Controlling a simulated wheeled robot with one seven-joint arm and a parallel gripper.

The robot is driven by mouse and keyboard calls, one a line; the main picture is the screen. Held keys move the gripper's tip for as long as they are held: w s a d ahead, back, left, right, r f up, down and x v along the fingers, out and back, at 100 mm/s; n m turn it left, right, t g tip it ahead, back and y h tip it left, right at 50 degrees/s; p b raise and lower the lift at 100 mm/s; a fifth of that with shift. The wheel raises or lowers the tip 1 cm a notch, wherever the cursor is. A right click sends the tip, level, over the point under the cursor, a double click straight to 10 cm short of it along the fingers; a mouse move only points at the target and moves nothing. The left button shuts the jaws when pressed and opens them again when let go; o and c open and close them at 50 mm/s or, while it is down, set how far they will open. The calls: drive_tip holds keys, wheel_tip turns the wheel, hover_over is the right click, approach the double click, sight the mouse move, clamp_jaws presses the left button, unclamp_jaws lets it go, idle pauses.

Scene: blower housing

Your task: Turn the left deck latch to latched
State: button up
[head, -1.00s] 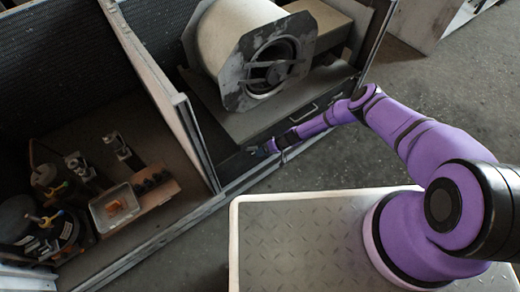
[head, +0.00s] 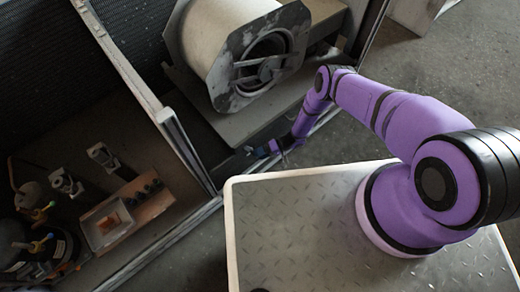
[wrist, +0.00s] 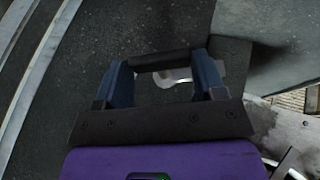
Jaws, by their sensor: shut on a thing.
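My gripper (wrist: 162,68) shows in the wrist view with its two blue fingers set apart. A dark bar (wrist: 160,60) spans between the fingertips, and the fingers are shut on its ends. It appears to be the handle of the deck latch. A pale metal piece (wrist: 177,76) shows just below the bar, partly hidden. In the head view my gripper (head: 258,150) is low at the front of the housing, right of the divider. The latch is too small and dark there to tell its position.
A large drum in an octagonal frame (head: 240,95) stands above the gripper on a deck. A divider wall (head: 180,140) stands to its left. The left bay holds a tray (head: 107,223), metal clamps (head: 103,156) and valves. Open floor (head: 435,100) lies right.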

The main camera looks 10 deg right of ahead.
drive_tip(key=shift+s+f, duration=0.1)
drive_tip(key=shift+s, duration=0.1)
drive_tip(key=o, duration=1.3)
drive_tip(key=shift+w, duration=0.1)
drive_tip(key=v, duration=1)
drive_tip(key=shift+d, duration=0.4)
